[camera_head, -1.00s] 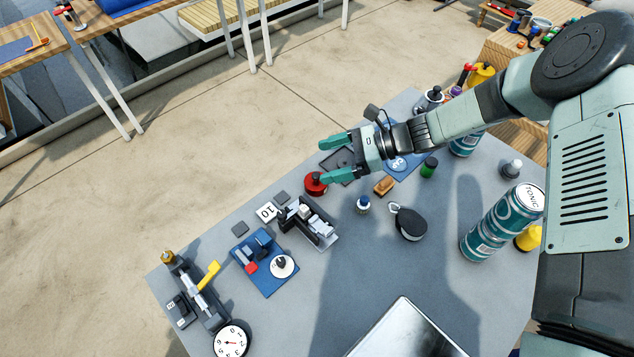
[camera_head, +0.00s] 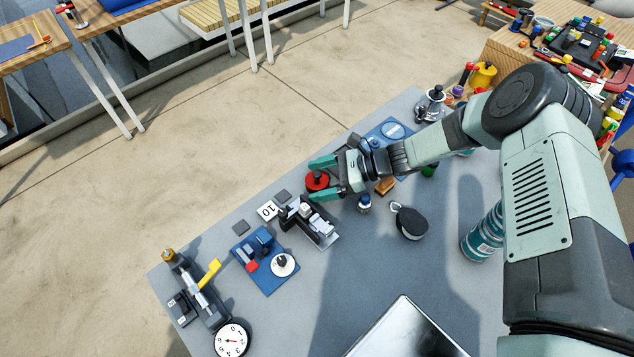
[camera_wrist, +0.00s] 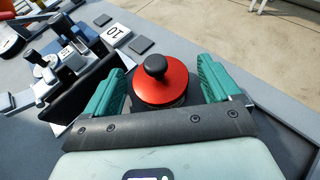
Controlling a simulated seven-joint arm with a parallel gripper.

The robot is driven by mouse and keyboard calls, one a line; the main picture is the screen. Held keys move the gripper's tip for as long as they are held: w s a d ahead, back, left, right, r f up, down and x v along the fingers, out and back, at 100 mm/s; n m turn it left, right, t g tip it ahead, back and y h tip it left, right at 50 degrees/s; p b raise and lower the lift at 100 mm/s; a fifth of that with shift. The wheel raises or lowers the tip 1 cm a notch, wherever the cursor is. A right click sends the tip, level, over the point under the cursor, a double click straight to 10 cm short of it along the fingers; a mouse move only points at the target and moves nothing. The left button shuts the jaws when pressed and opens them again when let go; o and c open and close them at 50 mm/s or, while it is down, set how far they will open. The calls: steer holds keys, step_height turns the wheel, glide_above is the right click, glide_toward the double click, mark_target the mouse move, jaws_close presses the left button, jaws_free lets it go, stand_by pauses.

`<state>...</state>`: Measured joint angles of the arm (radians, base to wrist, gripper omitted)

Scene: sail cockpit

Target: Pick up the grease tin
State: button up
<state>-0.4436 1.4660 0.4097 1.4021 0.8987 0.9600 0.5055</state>
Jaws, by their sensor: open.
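The grease tin appears to be the round red-lidded tin with a black knob (camera_head: 317,181), standing on the grey table near its far edge. In the wrist view the red tin (camera_wrist: 160,80) sits between my two green fingers, with its lid and knob facing up. My gripper (camera_head: 323,180) is open, with one finger on each side of the tin. In the wrist view my gripper (camera_wrist: 167,88) shows a small gap at each finger; contact cannot be told. The lower side of the tin is partly hidden by my gripper body.
A black and silver fixture (camera_head: 310,221) stands close beside the tin. A tile marked 10 (camera_head: 268,210) and small dark squares lie nearby. Open floor lies beyond the table edge.

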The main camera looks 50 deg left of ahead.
steer(key=shift+r, duration=0.1)
steer(key=c, duration=1.6)
